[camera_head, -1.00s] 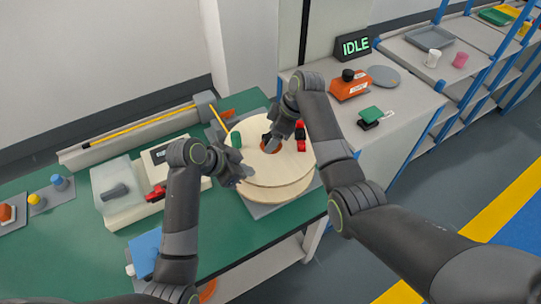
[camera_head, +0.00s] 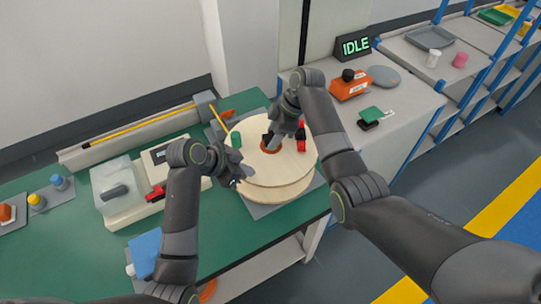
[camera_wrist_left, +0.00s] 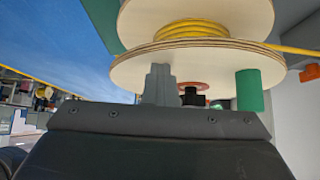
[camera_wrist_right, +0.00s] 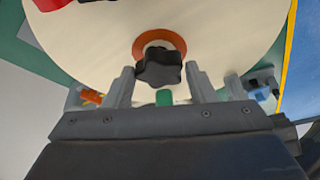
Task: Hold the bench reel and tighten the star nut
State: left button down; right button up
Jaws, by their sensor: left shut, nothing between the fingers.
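The bench reel (camera_head: 298,168) has pale wooden flanges and lies flat at the right end of the green bench. Yellow cable (camera_wrist_left: 190,32) is wound between its flanges in the left wrist view. The black star nut (camera_wrist_right: 158,68) sits at the orange hub (camera_wrist_right: 160,41) in the right wrist view. My right gripper (camera_wrist_right: 158,88) is open, its fingers on either side of the nut and apart from it. My left gripper (camera_wrist_left: 158,80) is shut and empty beside the reel's flange; whether it touches is unclear. A green post (camera_wrist_left: 250,90) stands on the flange.
A clear-lidded box (camera_head: 112,185) and a cream device (camera_head: 165,158) stand left of the reel. A rail with a yellow rod (camera_head: 137,127) runs along the back. A side table (camera_head: 405,95) holds an orange device (camera_head: 349,86) and the IDLE sign (camera_head: 355,45).

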pick_arm(q)
jog(key=shift+s+a+f, duration=0.1)
jog(key=shift+a+f, duration=0.05)
jog(key=shift+f, duration=0.3)
pick_arm(e)
jog(key=shift+f, duration=0.1)
jog(key=c, duration=0.4)
jog(key=shift+s+m+t, duration=0.1)
jog(key=shift+m+t, duration=0.3)
jog(key=shift+m, duration=0.7)
jog(key=m+t, duration=0.1)
jog(key=m, duration=0.3)
jog(key=shift+m+t+h, duration=0.3)
jog(key=shift+t+h, duration=0.1)
pick_arm(q)
jog(key=shift+s, duration=0.1)
pick_arm(e)
jog(key=o, duration=0.5)
jog(key=shift+m, duration=0.3)
jog(key=shift+c, duration=0.2)
jog(key=o, duration=0.5)
jog(key=shift+c, duration=0.2)
jog(key=shift+r, duration=4.05)
pick_arm(q)
jog(key=shift+r, duration=0.15)
pick_arm(e)
jog(key=shift+r, duration=0.1)
